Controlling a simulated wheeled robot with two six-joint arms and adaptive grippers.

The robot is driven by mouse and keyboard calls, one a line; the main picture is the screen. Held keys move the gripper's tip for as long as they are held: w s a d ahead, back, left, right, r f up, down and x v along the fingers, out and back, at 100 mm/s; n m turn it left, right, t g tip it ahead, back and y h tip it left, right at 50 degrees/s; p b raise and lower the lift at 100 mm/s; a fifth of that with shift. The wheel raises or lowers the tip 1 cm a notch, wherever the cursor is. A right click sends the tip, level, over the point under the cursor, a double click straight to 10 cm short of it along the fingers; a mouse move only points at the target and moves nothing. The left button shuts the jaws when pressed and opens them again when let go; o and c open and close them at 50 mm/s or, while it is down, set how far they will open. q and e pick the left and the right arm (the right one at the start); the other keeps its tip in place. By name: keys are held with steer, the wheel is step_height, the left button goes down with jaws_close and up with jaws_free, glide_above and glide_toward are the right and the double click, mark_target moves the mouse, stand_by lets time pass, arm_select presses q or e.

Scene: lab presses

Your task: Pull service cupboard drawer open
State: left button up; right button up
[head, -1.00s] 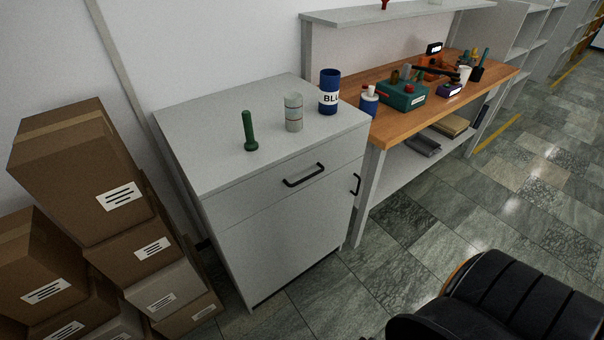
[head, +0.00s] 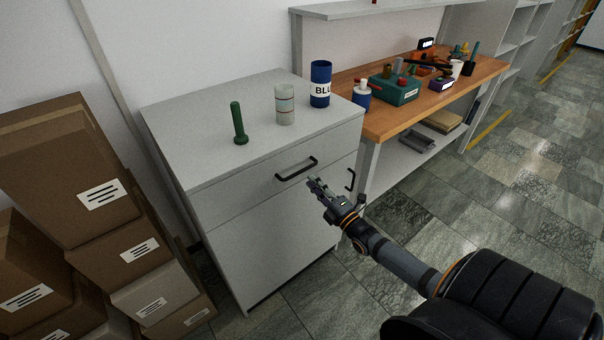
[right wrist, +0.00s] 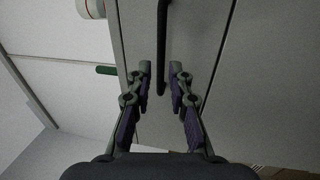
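The service cupboard (head: 270,250) is a light grey cabinet with a top drawer (head: 240,200) that sits closed. The drawer has a black bar handle (head: 297,169); it also shows in the right wrist view (right wrist: 161,40), upright in the picture between the finger lines. My right gripper (head: 313,183) is just below and in front of the handle in the head view. In the right wrist view my right gripper (right wrist: 160,70) is open, fingers apart, with the handle's end reaching between the fingertips. Contact cannot be told. My left gripper is not in view.
On the cupboard top stand a green bolt-like piece (head: 238,125), a pale jar (head: 284,105) and a blue labelled can (head: 320,85). Cardboard boxes (head: 60,180) are stacked at the left. A wooden workbench (head: 400,120) adjoins at the right. Floor in front is clear.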

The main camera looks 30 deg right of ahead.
mark_target(302, 171)
steer(key=x, duration=0.2)
steer(key=b+x, duration=0.1)
steer(key=x, duration=0.1)
steer(key=b+x, duration=0.1)
steer(key=x, duration=0.1)
steer(key=shift+w+f, duration=0.1)
steer(key=shift+f, duration=0.15)
steer(key=shift+w+r, duration=0.15)
steer(key=shift+w, duration=0.1)
jaws_close()
